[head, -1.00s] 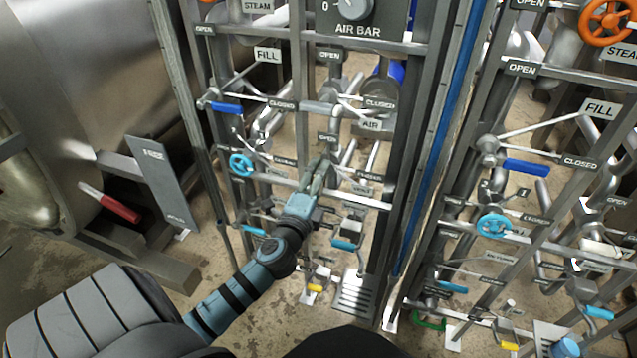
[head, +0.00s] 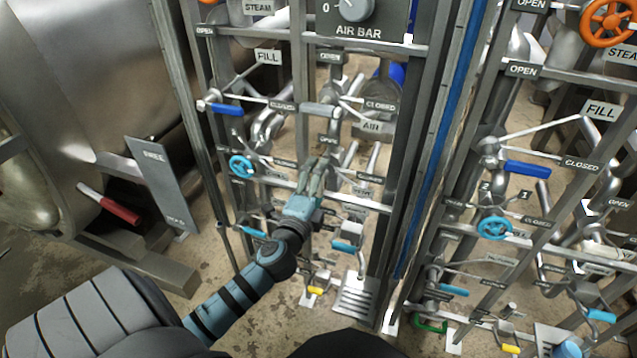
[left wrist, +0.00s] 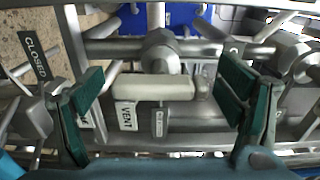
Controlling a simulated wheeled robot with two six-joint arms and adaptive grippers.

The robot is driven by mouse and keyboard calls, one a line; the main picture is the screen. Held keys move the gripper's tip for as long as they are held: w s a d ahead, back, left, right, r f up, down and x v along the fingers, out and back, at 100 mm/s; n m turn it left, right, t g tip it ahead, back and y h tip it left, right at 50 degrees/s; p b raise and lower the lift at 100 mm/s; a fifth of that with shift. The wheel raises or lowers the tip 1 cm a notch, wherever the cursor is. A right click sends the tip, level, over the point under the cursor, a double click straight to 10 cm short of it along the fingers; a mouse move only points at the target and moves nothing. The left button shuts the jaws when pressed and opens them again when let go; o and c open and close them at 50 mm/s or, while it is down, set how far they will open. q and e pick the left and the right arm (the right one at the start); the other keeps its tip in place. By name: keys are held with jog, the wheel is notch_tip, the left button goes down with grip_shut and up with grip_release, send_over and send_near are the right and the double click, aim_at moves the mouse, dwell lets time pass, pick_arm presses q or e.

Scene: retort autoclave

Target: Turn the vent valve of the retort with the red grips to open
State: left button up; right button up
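My left gripper (head: 312,178) is in front of the left pipe panel. In the left wrist view, the gripper (left wrist: 163,84) is open, with its green-padded fingers wide apart. A cream bar-shaped handle (left wrist: 152,88) lies crosswise between the fingers, with a visible gap on each side. A VENT label (left wrist: 127,116) is just below it. In the head view the gripper hides most of this handle. A lever with a red grip (head: 110,205) is by the large steel vessel (head: 110,80) at the left. My right gripper is not in view.
Pipes, rails and OPEN/CLOSED labels crowd around the gripper. A blue lever (head: 226,109) and blue handwheel (head: 241,166) are to its left. A similar panel with a blue lever (head: 527,169) stands at the right, beyond a blue-striped post (head: 437,140).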

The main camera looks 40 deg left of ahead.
pick_arm(q)
jog(key=v, duration=1.2)
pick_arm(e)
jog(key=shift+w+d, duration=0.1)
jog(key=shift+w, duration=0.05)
